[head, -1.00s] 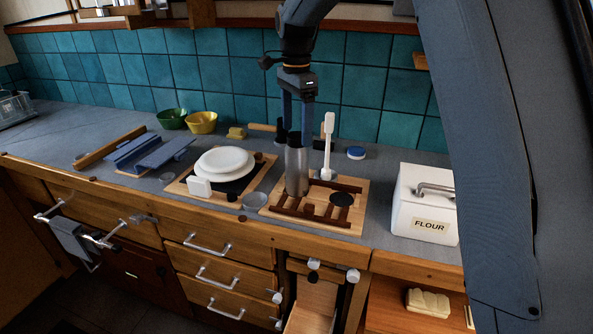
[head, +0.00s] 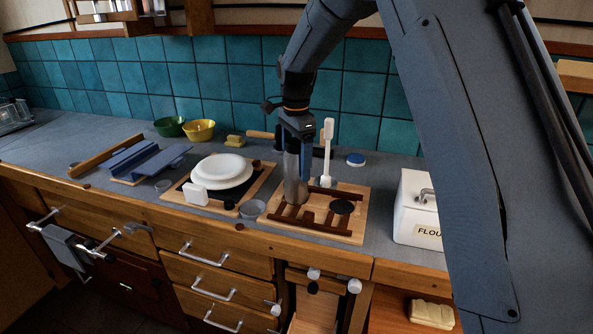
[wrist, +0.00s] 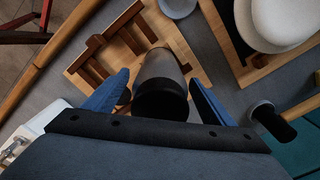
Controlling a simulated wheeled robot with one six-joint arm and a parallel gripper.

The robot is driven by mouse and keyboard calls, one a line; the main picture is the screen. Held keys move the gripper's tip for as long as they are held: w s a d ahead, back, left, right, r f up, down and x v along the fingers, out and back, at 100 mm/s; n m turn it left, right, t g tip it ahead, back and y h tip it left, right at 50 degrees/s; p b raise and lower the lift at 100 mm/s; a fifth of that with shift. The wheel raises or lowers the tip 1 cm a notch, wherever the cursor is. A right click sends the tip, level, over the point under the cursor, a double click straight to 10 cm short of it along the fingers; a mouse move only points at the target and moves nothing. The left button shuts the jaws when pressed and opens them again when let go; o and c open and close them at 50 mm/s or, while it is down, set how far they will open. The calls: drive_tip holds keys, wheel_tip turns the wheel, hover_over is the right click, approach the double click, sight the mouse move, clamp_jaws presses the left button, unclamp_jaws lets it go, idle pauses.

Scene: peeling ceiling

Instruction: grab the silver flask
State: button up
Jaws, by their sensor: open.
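The silver flask (head: 295,180) stands upright on a wooden rack board (head: 325,232) on the counter. In the wrist view the flask (wrist: 160,66) has a dark cap facing the camera and lies between the two blue fingers. My gripper (head: 298,160) points down over the flask, with its fingers around the flask's upper part. In the wrist view my gripper (wrist: 157,88) is open, one finger on each side of the flask. Whether either finger touches it cannot be told.
A white brush (head: 327,150) stands upright just right of the flask. A white plate stack (head: 222,170) and a small grey cup (head: 252,208) are to the left. A flour box (head: 412,210) stands to the right. The tiled wall is behind.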

drive_tip(key=shift+f+p, duration=0.35)
drive_tip(key=shift+f, duration=0.95)
drive_tip(key=shift+r, duration=0.1)
drive_tip(key=c, duration=1.5)
